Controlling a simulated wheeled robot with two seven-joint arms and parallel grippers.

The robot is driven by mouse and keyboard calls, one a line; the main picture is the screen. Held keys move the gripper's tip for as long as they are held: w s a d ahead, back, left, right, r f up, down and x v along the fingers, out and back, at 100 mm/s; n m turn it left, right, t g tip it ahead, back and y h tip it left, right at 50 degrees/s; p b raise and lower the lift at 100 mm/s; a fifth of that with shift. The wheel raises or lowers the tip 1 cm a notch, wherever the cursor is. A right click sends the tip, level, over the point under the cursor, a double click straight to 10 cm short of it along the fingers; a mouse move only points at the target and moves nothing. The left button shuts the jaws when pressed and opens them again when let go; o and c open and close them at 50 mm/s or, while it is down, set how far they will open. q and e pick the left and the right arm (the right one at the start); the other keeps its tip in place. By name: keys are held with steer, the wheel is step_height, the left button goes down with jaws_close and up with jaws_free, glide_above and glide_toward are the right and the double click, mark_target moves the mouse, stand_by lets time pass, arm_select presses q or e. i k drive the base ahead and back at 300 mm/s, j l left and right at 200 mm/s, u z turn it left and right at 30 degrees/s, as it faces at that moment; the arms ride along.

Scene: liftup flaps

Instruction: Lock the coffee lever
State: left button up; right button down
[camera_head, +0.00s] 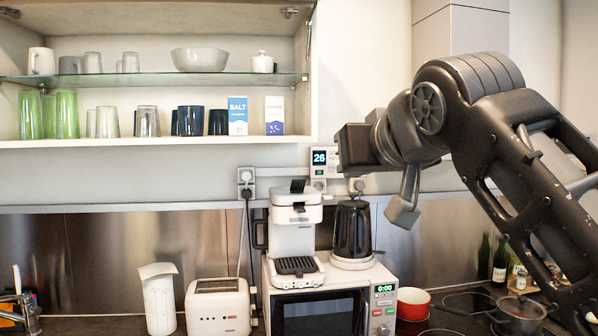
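The white coffee machine (295,235) stands on top of the microwave, with a dark drip grate at its base. Its lever (298,186) is a small dark piece sticking up at the top of the machine; whether it is locked is too small to tell. My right arm comes in from the right, with its wrist above and to the right of the machine. A grey finger of my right gripper (403,212) hangs down to the right of the black kettle, apart from the machine. The other finger is not clearly seen, so its opening is unclear. My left gripper is out of view.
The black kettle (352,230) stands close to the right of the machine on the microwave (328,308). A toaster (217,308) and white holder (158,298) stand left. A red bowl (413,303) is right. The open cabinet shelf (160,142) is above.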

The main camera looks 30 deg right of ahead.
mark_target(297, 186)
steer(key=i+l, duration=0.2)
steer(key=i, duration=0.2)
steer(key=i+l, duration=0.25)
steer(key=i, duration=0.2)
steer(key=i+l, duration=0.2)
steer(key=i, duration=0.2)
